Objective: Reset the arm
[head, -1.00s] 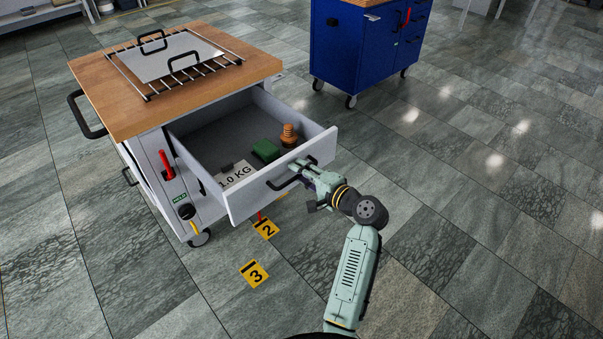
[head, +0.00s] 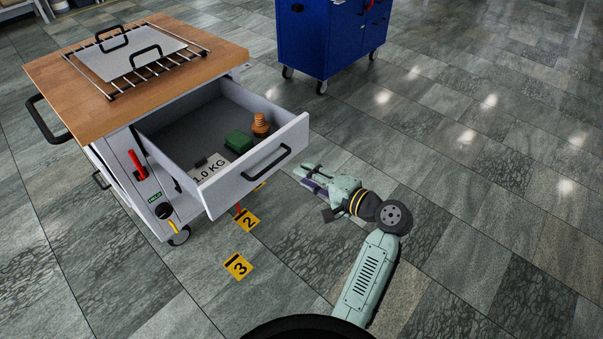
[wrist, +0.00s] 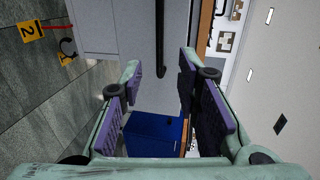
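My gripper (head: 310,177) is in the head view, right of the open drawer (head: 257,177) and apart from its black handle (head: 266,163). In the wrist view, the two fingers with purple pads (wrist: 165,105) stand wide apart with nothing between them. My arm reaches up from the bottom of the head view, bent at the elbow. The drawer front and its dark handle also show ahead of the fingers in the wrist view (wrist: 159,40).
The drawer of the wood-topped cart (head: 60,92) holds a 1.0 KG block (head: 209,170), a green block (head: 238,142) and an orange piece (head: 261,125). A blue cabinet (head: 325,45) stands behind. Floor at right is clear.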

